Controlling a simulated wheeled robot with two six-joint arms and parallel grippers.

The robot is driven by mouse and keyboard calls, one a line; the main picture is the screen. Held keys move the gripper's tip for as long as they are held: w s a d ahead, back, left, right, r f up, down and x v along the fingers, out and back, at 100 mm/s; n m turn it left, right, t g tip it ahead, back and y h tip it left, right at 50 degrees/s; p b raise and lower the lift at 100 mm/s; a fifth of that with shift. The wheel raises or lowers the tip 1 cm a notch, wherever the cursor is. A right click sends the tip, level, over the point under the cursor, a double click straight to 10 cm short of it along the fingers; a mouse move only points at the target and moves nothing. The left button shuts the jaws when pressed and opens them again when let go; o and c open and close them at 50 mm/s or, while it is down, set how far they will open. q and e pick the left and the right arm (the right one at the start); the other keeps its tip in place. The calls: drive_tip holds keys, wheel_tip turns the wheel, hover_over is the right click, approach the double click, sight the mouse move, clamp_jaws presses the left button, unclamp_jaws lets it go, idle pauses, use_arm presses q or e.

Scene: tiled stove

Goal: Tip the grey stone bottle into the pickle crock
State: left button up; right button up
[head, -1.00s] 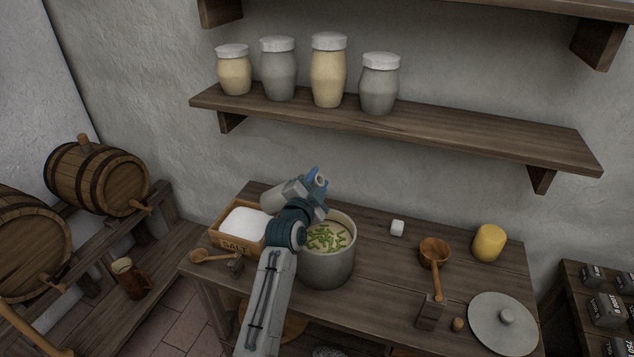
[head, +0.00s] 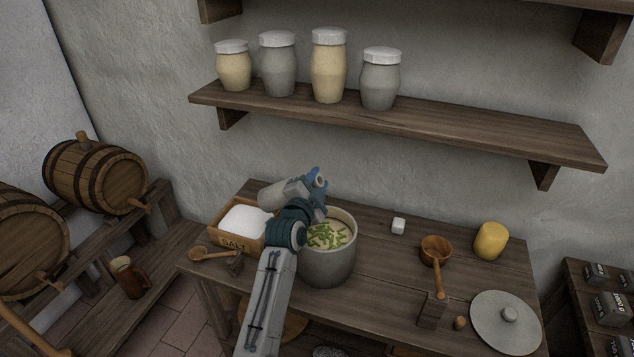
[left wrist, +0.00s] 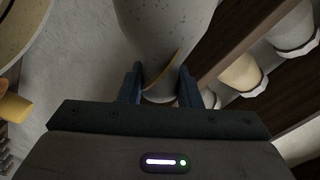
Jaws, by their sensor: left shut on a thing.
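In the left wrist view the speckled bottle (left wrist: 165,30) runs up from between the fingers of the left gripper (left wrist: 160,88). The grey pickle crock (head: 329,265) stands open and upright on the table, with green pieces in pale liquid. My arm covers part of its left side. No stream shows. My right gripper is out of view.
A salt box (head: 232,240) stands left of the crock. A white cube (head: 398,226), a wooden ladle (head: 436,252), a yellow pot (head: 491,241) and a grey lid (head: 505,330) are to the right. A shelf (head: 450,126) with several jars hangs behind.

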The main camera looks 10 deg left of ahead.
use_arm(q)
drive_tip(key=shift+f+m+b, duration=0.6)
drive_tip(key=shift+f+b, duration=0.05)
drive_tip(key=shift+b, duration=0.3)
clamp_jaws()
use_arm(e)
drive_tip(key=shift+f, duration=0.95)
